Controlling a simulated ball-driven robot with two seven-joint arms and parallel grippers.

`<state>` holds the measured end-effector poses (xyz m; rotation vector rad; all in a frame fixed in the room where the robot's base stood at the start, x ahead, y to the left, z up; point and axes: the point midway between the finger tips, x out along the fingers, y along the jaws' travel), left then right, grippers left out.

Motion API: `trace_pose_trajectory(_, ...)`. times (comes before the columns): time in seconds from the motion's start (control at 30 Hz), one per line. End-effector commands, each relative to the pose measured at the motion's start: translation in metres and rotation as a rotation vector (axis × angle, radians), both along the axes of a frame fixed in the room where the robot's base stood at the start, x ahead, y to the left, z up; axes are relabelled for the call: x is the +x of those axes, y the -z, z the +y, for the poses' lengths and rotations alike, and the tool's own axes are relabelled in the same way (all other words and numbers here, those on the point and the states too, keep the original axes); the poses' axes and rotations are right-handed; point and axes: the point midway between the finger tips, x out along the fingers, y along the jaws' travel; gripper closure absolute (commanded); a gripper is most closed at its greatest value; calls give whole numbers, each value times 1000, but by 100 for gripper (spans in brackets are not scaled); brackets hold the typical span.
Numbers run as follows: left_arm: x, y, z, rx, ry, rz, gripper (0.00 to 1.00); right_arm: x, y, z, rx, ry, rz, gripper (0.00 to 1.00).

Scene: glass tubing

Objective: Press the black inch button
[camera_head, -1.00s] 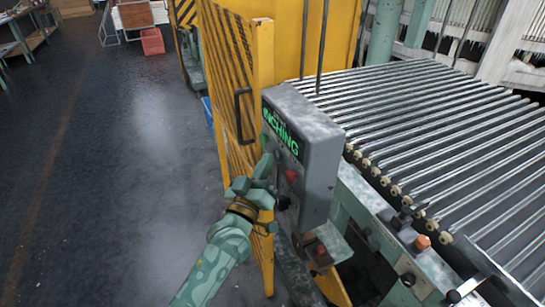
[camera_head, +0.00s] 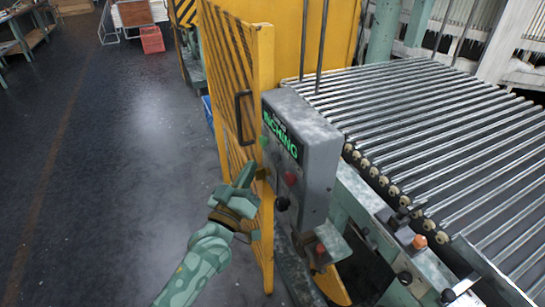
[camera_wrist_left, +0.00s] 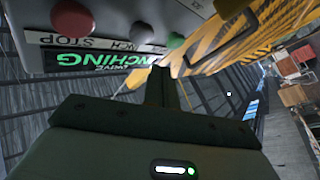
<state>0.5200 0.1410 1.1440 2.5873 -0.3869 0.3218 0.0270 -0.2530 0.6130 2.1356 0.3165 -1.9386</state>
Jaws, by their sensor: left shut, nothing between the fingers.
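The grey control box (camera_head: 315,150) has a green-lettered INCHING sign on its left face. A black button (camera_head: 283,203) sits low on that face, below a red button (camera_head: 290,178). My left gripper (camera_head: 250,171) is shut and empty, left of the face and above and left of the black button, seemingly apart from it. My shut fingers (camera_wrist_left: 159,76) point towards the box. My right gripper is not in view.
A yellow mesh gate (camera_head: 262,60) with a black handle stands just behind and left of the box. A roller conveyor (camera_head: 430,130) lies to the right. A bracket with a red button (camera_head: 320,248) projects below the box. The floor at left is clear.

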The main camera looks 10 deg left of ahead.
Motion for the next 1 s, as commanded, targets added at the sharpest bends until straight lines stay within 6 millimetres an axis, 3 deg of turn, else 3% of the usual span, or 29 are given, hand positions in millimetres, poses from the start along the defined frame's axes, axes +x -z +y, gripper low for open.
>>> trace_pose_trajectory(0.3,-14,0,21,1,0,1,100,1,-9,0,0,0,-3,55)
trace_pose_trajectory(1.0,-14,0,21,0,0,0,100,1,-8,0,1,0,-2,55)
